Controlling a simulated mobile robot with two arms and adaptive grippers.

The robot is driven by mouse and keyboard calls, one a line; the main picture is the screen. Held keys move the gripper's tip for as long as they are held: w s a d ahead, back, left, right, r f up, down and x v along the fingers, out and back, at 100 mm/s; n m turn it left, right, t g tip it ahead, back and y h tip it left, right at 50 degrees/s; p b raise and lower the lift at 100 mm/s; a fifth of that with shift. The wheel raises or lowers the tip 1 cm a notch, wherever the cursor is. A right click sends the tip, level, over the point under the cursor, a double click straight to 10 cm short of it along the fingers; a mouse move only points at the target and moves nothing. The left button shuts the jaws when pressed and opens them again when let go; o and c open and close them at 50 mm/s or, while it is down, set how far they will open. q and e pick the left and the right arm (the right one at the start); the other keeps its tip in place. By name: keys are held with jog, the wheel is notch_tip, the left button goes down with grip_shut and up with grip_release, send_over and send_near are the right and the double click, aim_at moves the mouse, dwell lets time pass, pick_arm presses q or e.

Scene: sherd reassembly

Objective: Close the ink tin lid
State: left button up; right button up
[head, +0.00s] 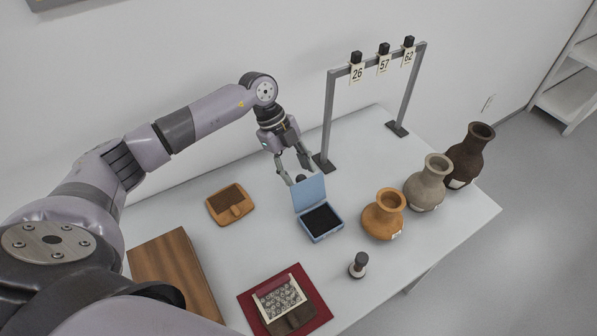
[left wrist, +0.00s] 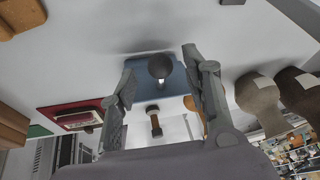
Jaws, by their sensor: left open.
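The blue ink tin stands open on the table, its black ink pad (head: 321,220) showing in the base (head: 322,237). Its lid (head: 309,194) stands up at the back edge. A dark round knob (left wrist: 160,66) on the lid's back shows in the left wrist view, in front of the blue lid (left wrist: 148,87). My left gripper (head: 296,173) is open just behind the raised lid, pointing down. In the left wrist view its fingers (left wrist: 158,63) lie either side of the knob; I cannot tell whether they touch it. My right gripper is in neither view.
An orange pot (head: 383,217), a grey pot (head: 427,184) and a dark brown pot (head: 471,156) stand to the right. A dark-handled stamp (head: 358,265) stands in front. A grey frame (head: 328,125) with number tags rises behind.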

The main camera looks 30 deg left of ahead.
pick_arm(q)
jog(key=shift+x, duration=0.85)
jog(key=shift+c, duration=0.3)
grip_shut()
